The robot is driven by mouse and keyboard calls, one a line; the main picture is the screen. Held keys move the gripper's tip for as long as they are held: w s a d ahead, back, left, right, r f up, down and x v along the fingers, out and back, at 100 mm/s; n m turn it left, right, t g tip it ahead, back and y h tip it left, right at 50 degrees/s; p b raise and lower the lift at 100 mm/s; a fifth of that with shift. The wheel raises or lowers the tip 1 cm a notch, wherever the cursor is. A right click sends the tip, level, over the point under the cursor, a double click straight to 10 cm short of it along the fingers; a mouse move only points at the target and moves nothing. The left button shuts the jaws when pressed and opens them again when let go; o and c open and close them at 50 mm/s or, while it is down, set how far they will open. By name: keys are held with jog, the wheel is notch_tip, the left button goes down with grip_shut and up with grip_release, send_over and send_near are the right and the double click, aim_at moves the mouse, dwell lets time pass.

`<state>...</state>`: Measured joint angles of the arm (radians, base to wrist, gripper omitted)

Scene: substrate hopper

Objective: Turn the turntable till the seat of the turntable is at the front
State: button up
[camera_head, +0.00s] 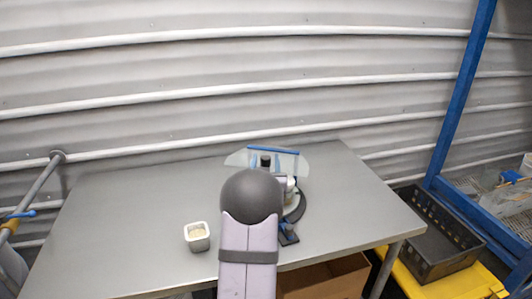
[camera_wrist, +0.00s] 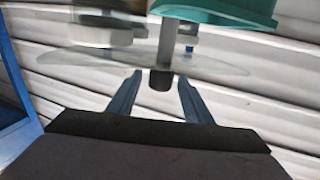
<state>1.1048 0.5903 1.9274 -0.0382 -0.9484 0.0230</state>
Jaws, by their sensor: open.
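The turntable appears to be the clear round disc (camera_head: 238,159), partly hidden behind my arm in the head view. In the wrist view the clear disc (camera_wrist: 222,67) spans the upper middle. A grey post with a dark end (camera_wrist: 160,79) stands out from it. My gripper (camera_wrist: 158,102) is open, with one finger on each side of the dark end. I cannot tell whether either finger touches it. A pale round part (camera_wrist: 100,36) and a teal part (camera_wrist: 225,10) also show. I cannot make out the seat or which way it faces.
A black crate (camera_head: 440,250) sits beyond the table's right edge, near a blue frame (camera_head: 463,85). The table's left side is clear.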

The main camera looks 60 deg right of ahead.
jog(key=shift+p+x, duration=0.85)
jog(key=shift+x, duration=1.65)
grip_shut()
